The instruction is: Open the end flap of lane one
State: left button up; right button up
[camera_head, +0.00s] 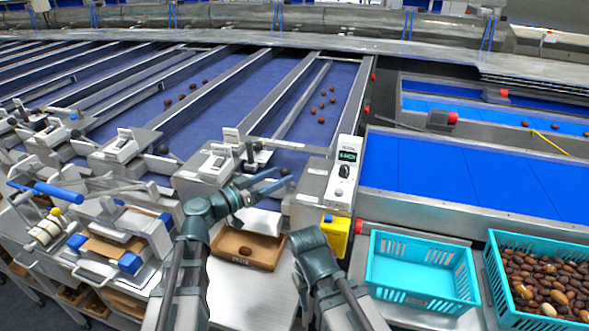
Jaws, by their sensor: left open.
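My left gripper (277,181) is open, with its two blue fingers reaching right across the near end of a blue-belted lane (290,158). A black knob (285,172) is close to its fingertips; I cannot tell whether they touch. A metal end piece with a black knobbed lever (250,156) stands just behind the gripper. I cannot make out a lane number or the flap's edges, and my arm covers part of the lane end. My right arm comes up at lower centre, but its fingers do not show.
A brown tray (273,264) with a date (245,251) sits below the lane end. A control box (343,170) and yellow box (336,232) stand to the right. An empty turquoise crate (383,244) and a crate full of dates (493,275) are at lower right.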

pick_arm(q)
jog(key=x, duration=0.6)
jog(key=shift+w+d, duration=0.1)
jog(key=shift+d, duration=0.1)
jog(key=shift+c, duration=0.3)
grip_shut()
dwell(1.0)
